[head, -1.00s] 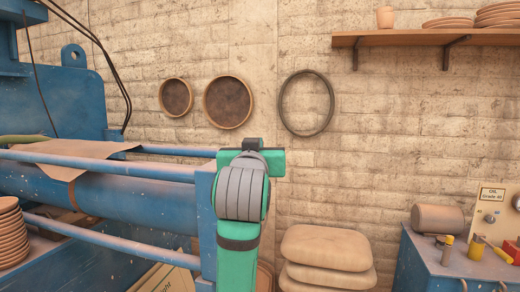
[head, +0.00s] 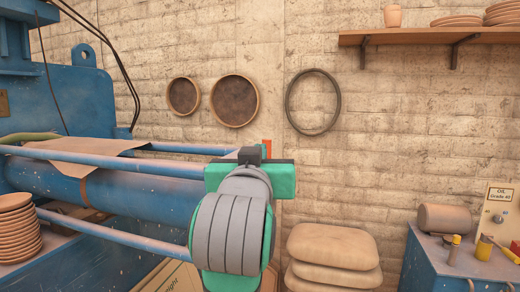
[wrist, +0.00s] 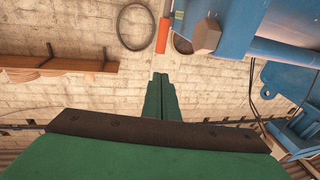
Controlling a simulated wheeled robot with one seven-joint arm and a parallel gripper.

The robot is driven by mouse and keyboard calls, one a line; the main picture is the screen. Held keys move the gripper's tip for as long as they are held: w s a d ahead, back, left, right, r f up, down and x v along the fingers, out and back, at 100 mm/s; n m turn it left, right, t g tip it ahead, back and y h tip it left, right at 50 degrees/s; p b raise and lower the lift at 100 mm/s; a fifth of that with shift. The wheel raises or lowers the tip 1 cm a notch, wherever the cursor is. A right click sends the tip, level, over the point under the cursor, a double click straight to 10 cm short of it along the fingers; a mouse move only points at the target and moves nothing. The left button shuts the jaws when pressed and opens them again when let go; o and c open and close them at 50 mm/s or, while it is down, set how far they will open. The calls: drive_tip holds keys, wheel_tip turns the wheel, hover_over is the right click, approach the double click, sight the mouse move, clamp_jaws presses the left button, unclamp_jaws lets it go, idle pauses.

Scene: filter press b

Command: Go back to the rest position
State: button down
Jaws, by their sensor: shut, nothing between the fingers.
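My gripper (wrist: 162,98) shows in the wrist view as two green fingers lying together, shut, with nothing between them. They point toward the brick wall, and no object touches them. In the head view my green and grey arm stands in front of the right end of the blue press (head: 120,190). There the fingers are hidden behind the arm. The press also shows at the upper right of the wrist view (wrist: 232,28), with an orange bar (wrist: 163,36) beside it.
A ring (head: 313,102) and two round sieves (head: 234,101) hang on the wall. Stacked sacks (head: 333,245) stand right of my arm. A blue cabinet (head: 425,262) bears a cylinder and small tools. A wooden shelf (head: 420,37) holds dishes. Plates (head: 14,230) are stacked at left.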

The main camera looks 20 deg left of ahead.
drive_tip(key=w+d+f+g, duration=0.1)
drive_tip(key=w+f, duration=0.1)
drive_tip(key=f, duration=0.9)
drive_tip(key=w+d+f, duration=0.1)
drive_tip(key=w+f, duration=0.2)
drive_tip(key=f, duration=0.9)
drive_tip(key=s+d+f+h, duration=0.1)
drive_tip(key=s+d+f, duration=0.2)
drive_tip(key=f, duration=0.9)
drive_tip(key=s+d+f, duration=0.2)
drive_tip(key=s+f, duration=0.1)
drive_tip(key=f, duration=0.8)
drive_tip(key=s+d+f+g, duration=0.2)
drive_tip(key=s+d+f, duration=0.2)
drive_tip(key=s+f, duration=1.25)
drive_tip(key=s+d+m+h, duration=0.1)
drive_tip(key=s, duration=1)
drive_tip(key=s+d+f+m+h, duration=0.1)
drive_tip(key=s+d, duration=0.1)
drive_tip(key=s, duration=1)
drive_tip(key=shift+d+f+g, duration=0.15)
drive_tip(key=shift+f+g, duration=0.15)
